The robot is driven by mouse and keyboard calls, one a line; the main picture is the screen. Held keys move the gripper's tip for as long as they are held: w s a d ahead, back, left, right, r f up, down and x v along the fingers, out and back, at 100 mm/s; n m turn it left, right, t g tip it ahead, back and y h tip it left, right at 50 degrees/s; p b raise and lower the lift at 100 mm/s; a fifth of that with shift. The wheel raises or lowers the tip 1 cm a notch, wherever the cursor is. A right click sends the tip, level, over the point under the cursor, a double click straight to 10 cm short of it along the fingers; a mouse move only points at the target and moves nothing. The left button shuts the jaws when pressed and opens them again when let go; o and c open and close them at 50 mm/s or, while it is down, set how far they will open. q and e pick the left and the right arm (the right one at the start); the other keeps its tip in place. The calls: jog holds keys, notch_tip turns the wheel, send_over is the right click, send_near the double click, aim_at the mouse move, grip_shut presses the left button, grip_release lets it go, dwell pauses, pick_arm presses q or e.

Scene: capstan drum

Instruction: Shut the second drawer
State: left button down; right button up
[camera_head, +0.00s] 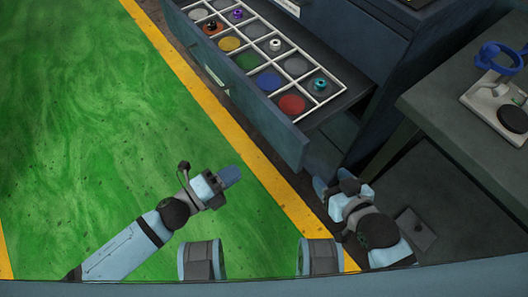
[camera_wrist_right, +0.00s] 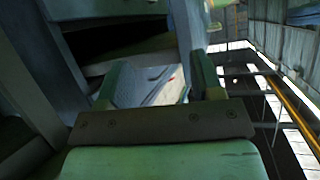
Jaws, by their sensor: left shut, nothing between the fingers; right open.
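One drawer (camera_head: 284,128) of the dark blue-grey cabinet (camera_head: 352,42) stands pulled out in the head view, its front panel facing the green floor. Inside it a white divider grid holds coloured round pads and several small spools. I cannot tell the drawer's number from the frames. My left gripper (camera_head: 231,176) is shut and empty, over the floor in front of the drawer and apart from it. My right gripper (camera_head: 325,187) is near the drawer front's near right corner; any contact is unclear. In the right wrist view it (camera_wrist_right: 155,84) is open, with a pale surface visible between its fingers.
A grey workbench (camera_head: 450,110) at the right carries a pale device (camera_head: 492,98) and blue headphones (camera_head: 490,58). A yellow line (camera_head: 215,108) runs along the floor before the cabinet. The green floor (camera_head: 90,120) at the left is clear.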

aim_at(282, 140)
pick_arm(q)
jog(key=b+x, duration=0.1)
jog(key=x, duration=1.2)
jog(key=shift+w+d+r, duration=0.1)
jog(key=shift+w+d, duration=0.05)
jog(key=shift+w, duration=0.05)
pick_arm(e)
jog(key=shift+a, duration=0.25)
pick_arm(q)
jog(key=shift+w, duration=0.1)
pick_arm(e)
jog(key=shift+d, duration=0.2)
